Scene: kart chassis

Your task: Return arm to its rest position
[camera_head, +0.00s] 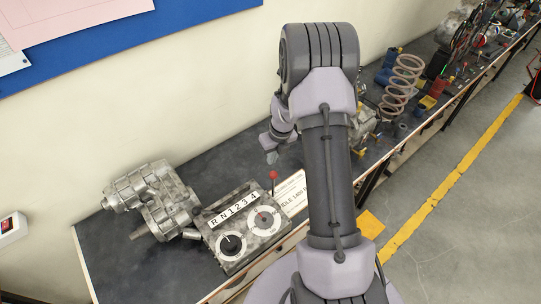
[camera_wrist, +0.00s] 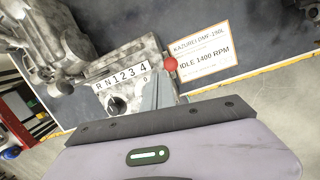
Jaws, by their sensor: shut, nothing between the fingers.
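My arm rises from the bottom of the head view and bends at a large grey elbow. My gripper (camera_head: 271,156) hangs to the left of the arm, above the dark workbench (camera_head: 215,160). It is shut and empty, apart from the bench things. In the wrist view the lilac gripper body fills the bottom, and the grey fingers (camera_wrist: 167,90) point toward the gear selector box. That box (camera_head: 243,228) has a row of marks R N 1 2 3 4, two dials and a red-knobbed lever (camera_head: 273,176). It also shows in the wrist view (camera_wrist: 110,72).
A metal engine part (camera_head: 153,198) stands left of the box. A paper label reading IDLE 1400 RPM (camera_wrist: 203,55) lies beside it. A coil spring (camera_head: 401,87) and several parts crowd the bench's far end.

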